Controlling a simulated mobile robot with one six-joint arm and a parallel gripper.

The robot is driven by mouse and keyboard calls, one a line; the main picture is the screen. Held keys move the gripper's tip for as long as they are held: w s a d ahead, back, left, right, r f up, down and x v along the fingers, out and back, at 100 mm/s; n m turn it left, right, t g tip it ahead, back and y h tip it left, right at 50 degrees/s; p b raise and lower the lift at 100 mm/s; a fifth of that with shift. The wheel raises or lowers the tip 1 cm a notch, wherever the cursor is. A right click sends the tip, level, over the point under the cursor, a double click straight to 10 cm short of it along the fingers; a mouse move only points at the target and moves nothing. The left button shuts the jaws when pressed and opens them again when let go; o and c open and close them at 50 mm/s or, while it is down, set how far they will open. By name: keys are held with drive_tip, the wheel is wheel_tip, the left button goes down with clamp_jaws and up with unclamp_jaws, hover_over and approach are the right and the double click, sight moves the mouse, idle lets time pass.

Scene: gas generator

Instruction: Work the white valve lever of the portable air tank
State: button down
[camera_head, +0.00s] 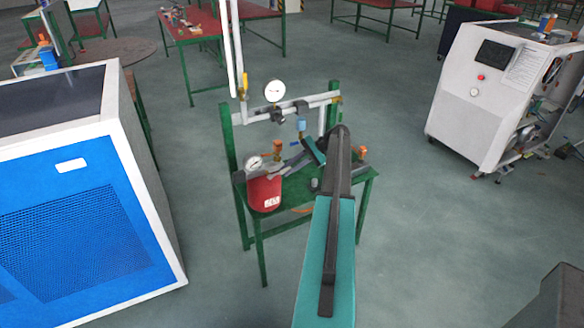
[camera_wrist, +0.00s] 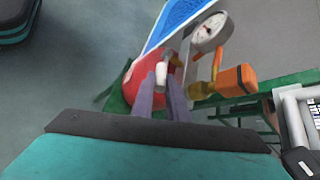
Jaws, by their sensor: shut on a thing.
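The portable air tank (camera_head: 264,192) is a red cylinder with a pale label, standing on a green table. In the wrist view its red body (camera_wrist: 130,78) shows behind my fingers. The white valve lever (camera_wrist: 161,74) shows between my two fingertips. My gripper (camera_wrist: 162,88) is shut on it. In the head view my gripper (camera_head: 288,170) reaches the tank's top from the right; the lever cannot be made out there. A round gauge (camera_head: 254,162) sits on the tank, and it also shows in the wrist view (camera_wrist: 208,34). An orange-topped brass fitting (camera_wrist: 232,82) is right of my fingers.
The green table (camera_head: 252,224) carries a pipe frame with a second gauge (camera_head: 274,91) behind the tank. A blue and white cabinet (camera_head: 80,215) stands at the left. A white machine (camera_head: 485,95) stands at the right. Open floor surrounds the table.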

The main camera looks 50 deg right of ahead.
drive_tip(key=shift+f, duration=0.1)
drive_tip(key=c, duration=1.7)
unclamp_jaws()
drive_tip(key=shift+w, duration=0.1)
drive_tip(key=shift+c, duration=0.2)
drive_tip(key=shift+a, duration=0.1)
